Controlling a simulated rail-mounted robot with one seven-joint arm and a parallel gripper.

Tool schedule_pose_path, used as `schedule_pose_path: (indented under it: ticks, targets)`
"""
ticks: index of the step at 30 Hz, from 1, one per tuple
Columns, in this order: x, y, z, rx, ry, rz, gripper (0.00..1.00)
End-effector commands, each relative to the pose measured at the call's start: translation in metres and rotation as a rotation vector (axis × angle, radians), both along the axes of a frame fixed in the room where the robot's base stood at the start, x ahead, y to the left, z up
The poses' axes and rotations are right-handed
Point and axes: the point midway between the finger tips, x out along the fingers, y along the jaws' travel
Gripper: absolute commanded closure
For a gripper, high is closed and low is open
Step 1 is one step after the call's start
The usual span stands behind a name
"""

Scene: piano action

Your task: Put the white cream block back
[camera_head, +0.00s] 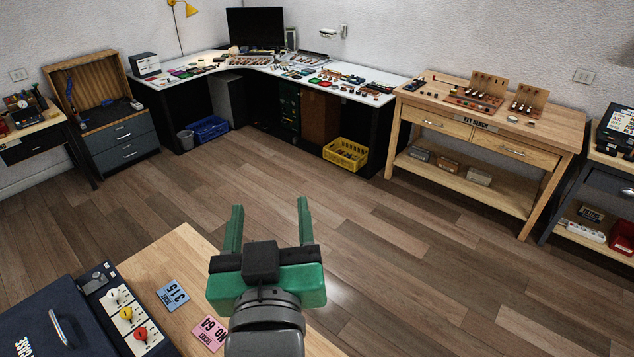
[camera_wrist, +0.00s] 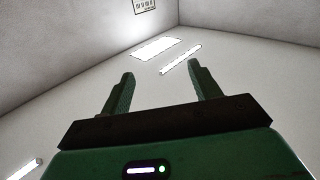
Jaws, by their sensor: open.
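My gripper (camera_head: 270,206) is open and empty, raised over the wooden table at the front, with its green fingers pointing away from me. In the wrist view my gripper (camera_wrist: 160,72) has nothing between its fingers, and only ceiling, walls and lights lie beyond. I cannot make out the white cream block for certain. A small whitish piece (camera_head: 512,118) lies near the front edge of the key bench (camera_head: 553,134) at the right, far from my gripper. It is too small to identify.
The near table (camera_head: 165,250) carries a dark case (camera_head: 45,325), a panel with coloured knobs (camera_head: 126,314), a blue card (camera_head: 173,295) and a pink card (camera_head: 209,333). The white corner desk (camera_head: 385,98) is crowded with small parts. A yellow crate (camera_head: 345,154) stands below it. The middle floor is clear.

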Motion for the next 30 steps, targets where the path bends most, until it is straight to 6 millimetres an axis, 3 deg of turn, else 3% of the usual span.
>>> schedule_pose_path:
  ticks: [1,3,6,10,20,23,30]
  targets:
    - [-0.018,-0.021,0.042,0.034,-0.123,-0.031,0.38]
    - [-0.047,-0.043,0.089,0.074,-0.278,-0.062,0.38]
    - [-0.082,-0.062,0.132,0.106,-0.432,-0.087,0.38]
    - [-0.103,-0.071,0.153,0.121,-0.516,-0.097,0.38]
    - [-0.104,-0.071,0.157,0.121,-0.519,-0.097,0.38]
    - [-0.103,-0.071,0.184,0.124,-0.517,-0.095,0.38]
    - [-0.103,-0.069,0.283,0.14,-0.513,-0.084,0.38]
